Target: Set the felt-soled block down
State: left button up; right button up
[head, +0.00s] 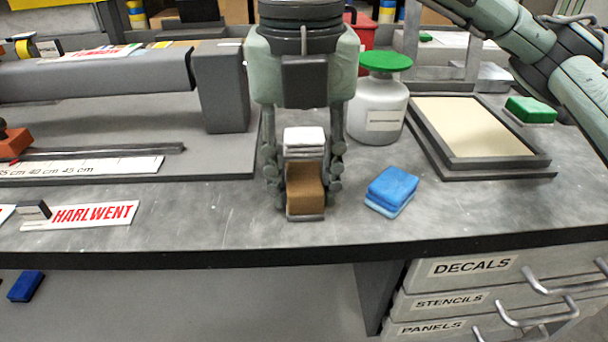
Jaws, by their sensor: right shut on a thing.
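The felt-soled block (305,190) is brown with a stepped shape and a thin grey layer along its bottom edge. It is upright between the fingers of my right gripper (304,182), near the table's front edge. My right gripper points down and is shut on the block from its left and right sides. A white piece (304,141) shows just above the brown part, between the fingers; I cannot tell whether it belongs to the block. I cannot tell whether the block's sole touches the table or hangs just above it. My left gripper is not in view.
A blue sponge-like stack (392,189) lies close right of the gripper. A white jar with a green lid (378,110) stands behind it. A framed cream panel (470,127) is at right. Bare grey tabletop (200,205) lies between strip and gripper.

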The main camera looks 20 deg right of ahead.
jog(key=shift+f, duration=0.15)
jog(key=o, duration=1)
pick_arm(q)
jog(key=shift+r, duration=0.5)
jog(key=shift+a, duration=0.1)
